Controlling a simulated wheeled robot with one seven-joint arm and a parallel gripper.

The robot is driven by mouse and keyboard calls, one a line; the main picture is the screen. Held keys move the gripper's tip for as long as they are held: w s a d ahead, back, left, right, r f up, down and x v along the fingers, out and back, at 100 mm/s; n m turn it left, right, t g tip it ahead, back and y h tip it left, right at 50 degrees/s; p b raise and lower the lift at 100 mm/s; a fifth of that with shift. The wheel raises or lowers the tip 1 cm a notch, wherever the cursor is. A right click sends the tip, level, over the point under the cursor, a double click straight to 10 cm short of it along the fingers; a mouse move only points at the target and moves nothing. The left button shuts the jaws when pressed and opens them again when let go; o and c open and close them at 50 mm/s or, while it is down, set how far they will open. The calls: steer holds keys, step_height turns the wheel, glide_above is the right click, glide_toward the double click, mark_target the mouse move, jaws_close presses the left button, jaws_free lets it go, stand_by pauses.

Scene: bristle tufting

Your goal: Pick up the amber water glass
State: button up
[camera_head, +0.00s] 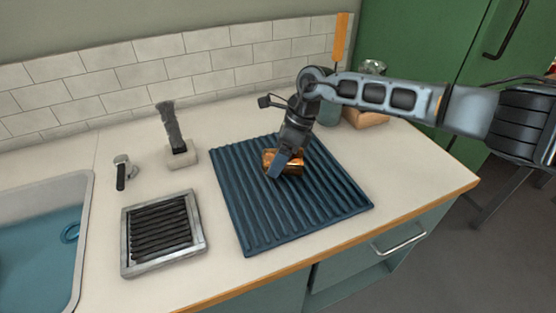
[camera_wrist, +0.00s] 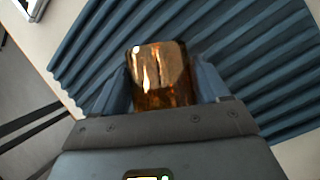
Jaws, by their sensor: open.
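The amber water glass (camera_head: 292,166) lies on the ribbed blue drying mat (camera_head: 338,197), partly hidden behind my gripper in the head view. My gripper (camera_head: 278,168) reaches down to it from above. In the wrist view the glass (camera_wrist: 160,75) shows between the two fingers of my gripper (camera_wrist: 162,85), one on each side. The fingers are apart. I cannot tell whether either finger touches the glass.
A framed dark rack (camera_head: 125,240) and a brush in a pale holder (camera_head: 182,158) stand left of the mat. A sink with blue water (camera_head: 35,250) is at the far left. A jar and a wooden block (camera_head: 366,117) stand behind the mat. The counter's right end is clear.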

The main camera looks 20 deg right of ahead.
steer(key=c, duration=1)
steer(key=shift+r, duration=0.5)
steer(key=r, duration=0.3)
steer(key=shift+s+d+r+b, duration=0.25)
steer(key=shift+d+r+b, duration=0.1)
steer(key=s+d+r+b, duration=0.1)
steer(key=s+d+r, duration=0.5)
steer(key=s+d, duration=0.1)
steer(key=shift+s+r, duration=0.2)
steer(key=shift+s, duration=0.45)
